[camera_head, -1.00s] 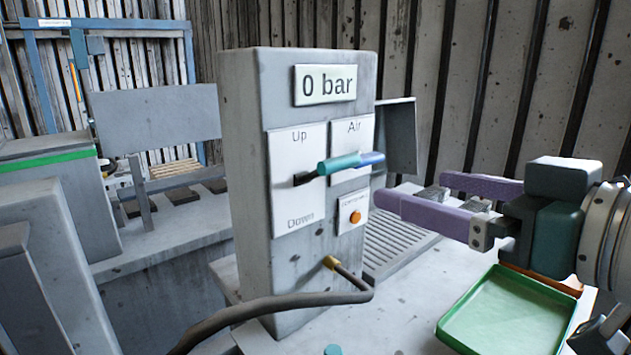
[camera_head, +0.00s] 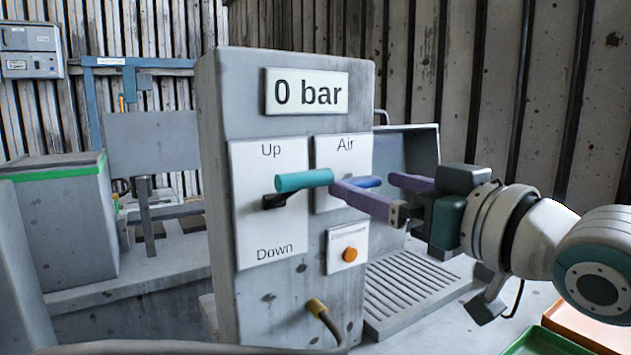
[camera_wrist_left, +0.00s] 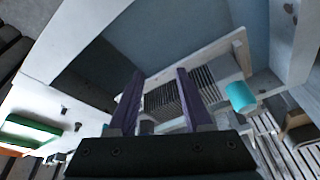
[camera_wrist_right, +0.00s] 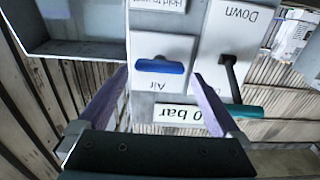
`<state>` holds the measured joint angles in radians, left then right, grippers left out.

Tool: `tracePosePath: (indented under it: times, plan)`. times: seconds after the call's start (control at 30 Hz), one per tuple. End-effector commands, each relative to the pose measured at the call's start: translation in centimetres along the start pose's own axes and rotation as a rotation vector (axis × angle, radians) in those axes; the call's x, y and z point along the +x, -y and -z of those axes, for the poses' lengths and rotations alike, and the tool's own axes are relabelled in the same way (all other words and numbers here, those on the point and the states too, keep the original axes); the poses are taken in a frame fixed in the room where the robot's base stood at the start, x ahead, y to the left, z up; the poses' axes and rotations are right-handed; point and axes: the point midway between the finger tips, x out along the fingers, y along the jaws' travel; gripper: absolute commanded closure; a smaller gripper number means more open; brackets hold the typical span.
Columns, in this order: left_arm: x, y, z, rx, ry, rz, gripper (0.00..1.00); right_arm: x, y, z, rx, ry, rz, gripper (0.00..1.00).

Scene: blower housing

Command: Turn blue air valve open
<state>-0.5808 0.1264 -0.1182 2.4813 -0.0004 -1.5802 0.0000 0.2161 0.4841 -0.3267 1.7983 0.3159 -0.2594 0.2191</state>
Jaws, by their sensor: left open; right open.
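The blue air valve handle (camera_head: 362,182) sits on the white Air plate (camera_head: 334,148) of the grey control column, below the 0 bar display. In the right wrist view the blue handle (camera_wrist_right: 160,66) lies crosswise, ahead of and between the open fingers. My right gripper (camera_head: 370,190) is open, with one purple finger in front of the panel and the other to the right of the handle. It also shows in the right wrist view (camera_wrist_right: 160,85), apparently not touching the handle. My left gripper (camera_wrist_left: 158,85) is open and empty in the left wrist view; it is out of the head view.
A teal lever (camera_head: 304,180) on the Up/Down plate (camera_head: 262,225) is close left of my right gripper. An orange button (camera_head: 350,254) sits below the Air plate. A hose (camera_head: 322,312) leaves the column's front. A slatted grate (camera_head: 410,295) lies to the right.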

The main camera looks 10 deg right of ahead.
Motion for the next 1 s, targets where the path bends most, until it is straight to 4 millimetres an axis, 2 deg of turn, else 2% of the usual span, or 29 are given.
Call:
tracePosePath:
  times: [0.2, 0.47, 1.0]
  plan:
    - [0.00, -0.05, 0.00, 0.000, 0.000, -0.001, 0.50, 1.46, 0.03, -0.01, -0.001, 0.000, 0.001, 0.00]
    - [0.01, -0.25, 0.04, -0.006, -0.001, -0.007, 0.50, 1.52, 0.05, -0.01, -0.001, 0.000, 0.001, 0.01]
    - [0.02, -0.34, 0.05, -0.008, -0.001, -0.010, 0.50, 1.49, 0.04, -0.02, -0.001, 0.000, 0.001, 0.62]
